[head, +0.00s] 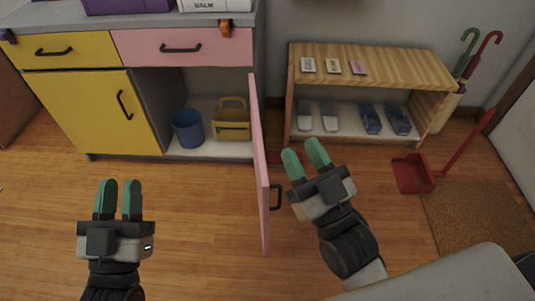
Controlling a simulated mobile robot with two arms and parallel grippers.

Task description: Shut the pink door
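The pink door (258,165) stands swung wide open on the right side of the cabinet, seen nearly edge-on. Its dark handle (276,196) is on the right-facing side. My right gripper (305,152) is just right of the door and handle, with its green fingertips pointing up and a small gap between them; no object shows between them. My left gripper (118,188) is over the floor in front of the yellow door, its fingers slightly apart and empty. I cannot tell if my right gripper touches the door.
The open compartment holds a blue bucket (188,129) and a yellow caddy (231,120). A yellow door (93,110) and a pink drawer (185,47) are shut. A wooden shoe shelf (372,66) and a red dustpan (412,173) are at right. Floor left of the pink door is clear.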

